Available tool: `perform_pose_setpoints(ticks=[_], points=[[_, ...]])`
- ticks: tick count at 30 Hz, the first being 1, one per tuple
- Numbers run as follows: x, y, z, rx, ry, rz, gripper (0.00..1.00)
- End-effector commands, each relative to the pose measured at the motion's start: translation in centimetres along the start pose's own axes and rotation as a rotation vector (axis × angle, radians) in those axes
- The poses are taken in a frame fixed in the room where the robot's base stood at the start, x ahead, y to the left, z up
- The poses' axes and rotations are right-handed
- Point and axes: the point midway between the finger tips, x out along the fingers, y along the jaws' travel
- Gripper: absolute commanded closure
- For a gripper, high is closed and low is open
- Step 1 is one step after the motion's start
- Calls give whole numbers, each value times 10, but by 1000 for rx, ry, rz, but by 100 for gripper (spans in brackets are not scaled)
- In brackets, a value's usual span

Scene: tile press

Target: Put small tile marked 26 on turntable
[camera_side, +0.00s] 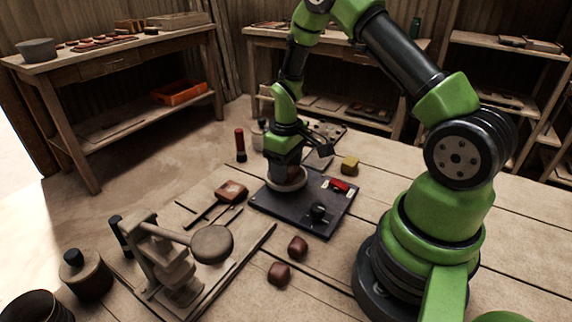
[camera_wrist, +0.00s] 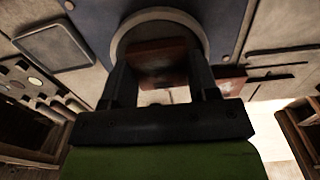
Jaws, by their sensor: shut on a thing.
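My gripper (camera_side: 286,163) points down over the turntable (camera_side: 291,187), a round disc with a pale rim on the dark panel. In the wrist view, my gripper (camera_wrist: 160,68) is shut on a reddish-brown small tile (camera_wrist: 158,55) between its two fingers. The tile lies within the outline of the turntable's pale rim (camera_wrist: 155,14). I cannot tell whether the tile touches the disc, and I cannot read a number on it.
The dark panel (camera_side: 300,218) also carries a black knob (camera_side: 318,211) and a red part (camera_side: 339,185). Two brown pieces (camera_side: 297,248) lie on the table in front. A reddish tile (camera_side: 232,190) lies left of the panel, near a press (camera_side: 172,262). A yellow block (camera_side: 349,164) stands behind.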

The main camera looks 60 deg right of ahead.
Motion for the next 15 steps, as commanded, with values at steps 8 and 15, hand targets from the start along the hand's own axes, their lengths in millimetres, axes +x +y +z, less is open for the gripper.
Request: perform_pose_setpoints(ticks=[8,15], points=[[2,0,0,0,0,0,43],[2,0,0,0,1,0,20]])
